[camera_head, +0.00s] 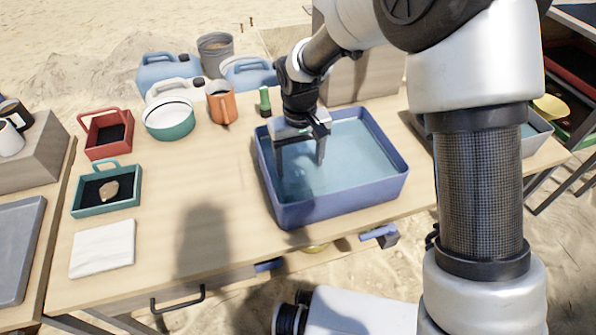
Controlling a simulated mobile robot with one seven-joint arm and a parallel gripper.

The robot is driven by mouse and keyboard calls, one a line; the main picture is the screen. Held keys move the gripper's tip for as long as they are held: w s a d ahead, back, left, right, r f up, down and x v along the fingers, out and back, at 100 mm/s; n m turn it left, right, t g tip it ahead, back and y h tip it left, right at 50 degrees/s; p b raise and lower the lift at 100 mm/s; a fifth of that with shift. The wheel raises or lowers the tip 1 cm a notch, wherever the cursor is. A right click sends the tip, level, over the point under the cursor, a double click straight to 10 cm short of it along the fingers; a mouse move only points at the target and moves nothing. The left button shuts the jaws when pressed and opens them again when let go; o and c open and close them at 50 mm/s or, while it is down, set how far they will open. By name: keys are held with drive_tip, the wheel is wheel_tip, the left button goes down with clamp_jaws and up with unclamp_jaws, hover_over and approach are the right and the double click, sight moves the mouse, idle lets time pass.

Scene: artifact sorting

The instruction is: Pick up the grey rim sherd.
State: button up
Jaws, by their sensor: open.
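My gripper (300,168) points down over the blue basin (335,204), its two fingers apart and nothing visible between them. The fingertips are at or near the water in the basin's left half; I cannot tell whether they touch it. I cannot make out a grey rim sherd anywhere in this view. A small tan-brown sherd (109,189) lies on the dark lining of the teal handled tray (106,208) at the left of the table.
A red handled tray (105,152), a teal-and-white bowl (169,124), an orange jug (222,105) and a green bottle (265,101) stand behind. A folded white cloth (102,248) lies front left.

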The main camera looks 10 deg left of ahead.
sight(300, 171)
drive_tip(key=c, duration=1.1)
drive_tip(key=shift+r, duration=0.1)
wheel_tip(300, 171, up, 10)
drive_tip(key=p, duration=0.3)
